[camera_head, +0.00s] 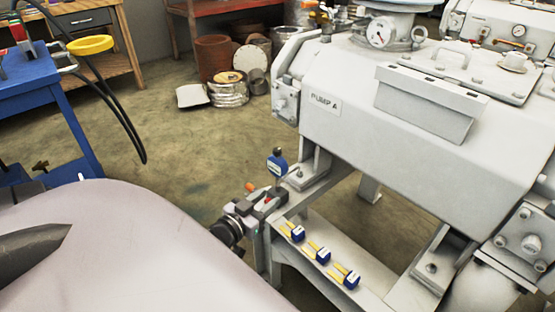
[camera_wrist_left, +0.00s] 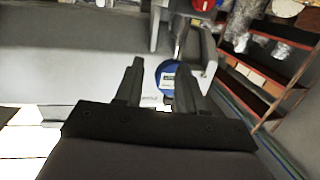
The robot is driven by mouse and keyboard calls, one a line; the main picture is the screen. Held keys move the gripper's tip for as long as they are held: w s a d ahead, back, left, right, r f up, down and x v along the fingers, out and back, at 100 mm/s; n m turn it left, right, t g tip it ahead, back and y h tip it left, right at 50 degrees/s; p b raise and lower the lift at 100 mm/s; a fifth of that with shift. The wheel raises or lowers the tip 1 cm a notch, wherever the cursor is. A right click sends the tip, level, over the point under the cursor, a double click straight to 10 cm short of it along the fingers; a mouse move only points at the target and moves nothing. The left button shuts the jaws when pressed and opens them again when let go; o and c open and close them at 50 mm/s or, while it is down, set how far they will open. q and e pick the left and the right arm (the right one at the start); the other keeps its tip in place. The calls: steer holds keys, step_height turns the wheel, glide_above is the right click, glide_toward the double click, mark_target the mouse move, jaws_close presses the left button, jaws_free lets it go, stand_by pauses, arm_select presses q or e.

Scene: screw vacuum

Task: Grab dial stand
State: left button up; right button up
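The dial stand (camera_head: 277,163) has a round blue dial and stands on a ledge at the near left foot of the grey pump. Its lower part is largely hidden by my left gripper (camera_head: 263,194), which is right at it. In the left wrist view the blue dial (camera_wrist_left: 167,76) shows between and beyond the two dark fingers of my left gripper (camera_wrist_left: 160,65), nearer the right finger. The fingers are apart. I cannot tell whether they touch the stand. My right gripper is not in view.
The large grey pump (camera_head: 345,110) fills the right side. Three blue and yellow items (camera_head: 322,255) lie on its lower frame beam. A blue table (camera_head: 50,105) with a hanging black cable stands at the left. Open floor (camera_head: 170,150) lies between them, with bins and cans behind.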

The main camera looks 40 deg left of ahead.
mark_target(278, 191)
arm_select(q)
steer(key=shift+t, duration=0.5)
steer(key=a+f+b, duration=0.1)
steer(key=w+a+b, duration=0.1)
steer(key=a+f+b, duration=0.1)
steer(key=shift+w+a+f, duration=0.15)
steer(key=shift+w+f, duration=0.2)
steer(key=shift+w+a+b, duration=0.2)
steer(key=shift+a+b, duration=0.15)
steer(key=shift+b, duration=0.25)
steer(key=shift+w+a, duration=0.1)
steer(key=shift+w, duration=0.6)
steer(key=w+b, duration=0.1)
steer(key=w, duration=0.2)
steer(key=w+b, duration=0.1)
steer(key=w, duration=0.1)
steer(key=shift+f+b, duration=0.25)
steer(key=shift+b, duration=0.1)
steer(key=shift+w, duration=0.4)
jaws_close()
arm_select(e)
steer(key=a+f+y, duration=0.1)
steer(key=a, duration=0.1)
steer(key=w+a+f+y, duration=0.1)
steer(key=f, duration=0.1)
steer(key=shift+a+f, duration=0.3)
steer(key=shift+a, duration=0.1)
arm_select(q)
steer(key=shift+r, duration=0.25)
